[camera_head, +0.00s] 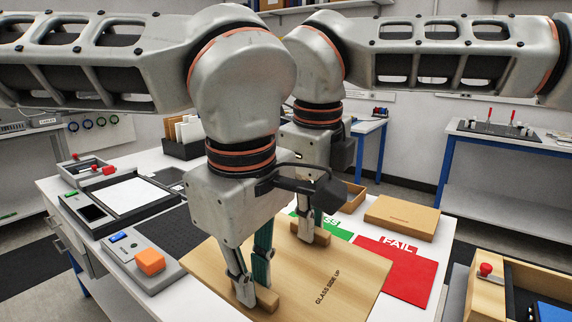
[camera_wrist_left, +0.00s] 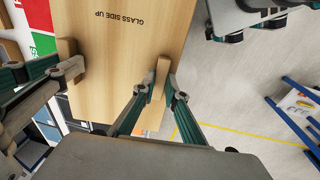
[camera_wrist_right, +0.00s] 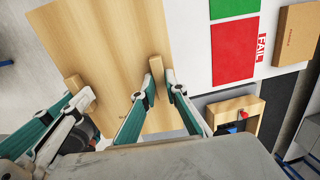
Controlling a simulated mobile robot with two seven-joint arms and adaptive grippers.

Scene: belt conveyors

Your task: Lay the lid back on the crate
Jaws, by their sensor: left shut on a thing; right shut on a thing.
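The lid is a flat pale wooden board (camera_head: 345,270) marked "GLASS SIDE UP", with two wooden grip blocks on top. It looks roughly level above the white table and reaches past its front edge. My left gripper (camera_head: 250,290) is shut on the near block (camera_head: 268,299); this grip also shows in the left wrist view (camera_wrist_left: 158,88). My right gripper (camera_head: 311,233) is shut on the far block (camera_head: 322,237), also seen in the right wrist view (camera_wrist_right: 158,86). No crate is plainly identifiable beneath the lid, and the lid's height above the table cannot be told.
A red FAIL mat (camera_head: 397,270) and a partly hidden green mat (camera_head: 335,229) lie beside the lid. A brown box (camera_head: 402,217) stands behind them. A device with an orange block (camera_head: 150,262) is to the left. A wooden tray (camera_head: 489,298) with a red knob is at lower right.

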